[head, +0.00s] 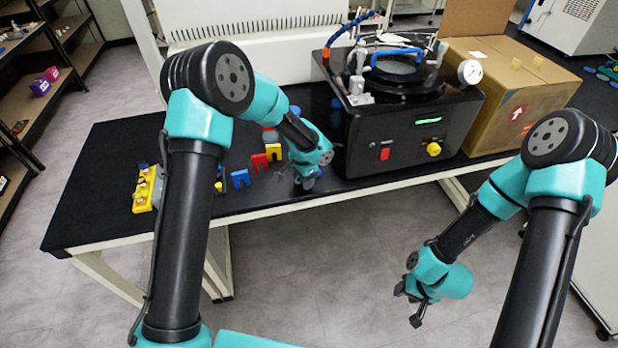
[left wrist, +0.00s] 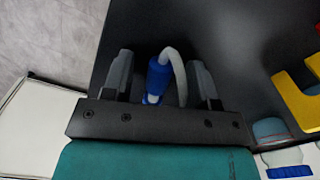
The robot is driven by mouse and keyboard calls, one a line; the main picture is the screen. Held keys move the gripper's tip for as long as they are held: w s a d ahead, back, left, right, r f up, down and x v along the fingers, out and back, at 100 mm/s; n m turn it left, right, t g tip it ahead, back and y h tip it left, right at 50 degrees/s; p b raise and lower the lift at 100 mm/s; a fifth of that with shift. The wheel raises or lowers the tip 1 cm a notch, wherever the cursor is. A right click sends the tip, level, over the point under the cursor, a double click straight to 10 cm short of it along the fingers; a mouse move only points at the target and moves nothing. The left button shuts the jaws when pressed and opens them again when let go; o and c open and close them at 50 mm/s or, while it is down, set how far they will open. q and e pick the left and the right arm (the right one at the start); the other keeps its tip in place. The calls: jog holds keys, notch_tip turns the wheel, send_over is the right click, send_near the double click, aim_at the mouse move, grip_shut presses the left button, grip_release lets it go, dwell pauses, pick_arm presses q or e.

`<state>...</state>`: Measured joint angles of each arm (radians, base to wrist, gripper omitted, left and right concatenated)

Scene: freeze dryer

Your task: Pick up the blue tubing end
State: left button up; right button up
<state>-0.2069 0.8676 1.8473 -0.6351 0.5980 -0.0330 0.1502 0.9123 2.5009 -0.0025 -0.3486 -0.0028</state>
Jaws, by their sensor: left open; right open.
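The blue tubing end (left wrist: 159,74) shows in the left wrist view as a short blue cylinder with a pale tube (left wrist: 178,70) curving beside it. My left gripper (left wrist: 163,82) is open, with one finger on each side of the blue end and tube. Gaps show on both sides; I cannot tell how deep the end sits between the fingers. In the head view my left gripper (head: 305,181) is low over the black table top, in front of the machine, and the tubing end cannot be made out there. My right gripper (head: 416,305) is open and empty, hanging in front of the table.
The black freeze dryer (head: 408,135) stands just right of my left gripper, with a cardboard box (head: 520,90) beyond it. Red, yellow and blue blocks (head: 260,162) and a yellow rack (head: 142,190) stand to the left.

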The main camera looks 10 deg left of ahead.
pick_arm(q)
jog(key=shift+c, duration=0.4)
grip_shut()
jog(key=shift+r, duration=0.45)
notch_tip(320, 180, up, 3)
jog(key=shift+w+f, duration=0.1)
jog(key=shift+f, duration=0.05)
jog(key=s+d+r, duration=0.1)
jog(key=s+d, duration=0.2)
jog(key=s, duration=1.2)
jog(key=shift+s+d+r, duration=0.15)
jog(key=shift+s+r, duration=0.05)
jog(key=shift+s, duration=0.2)
jog(key=shift+w, duration=0.1)
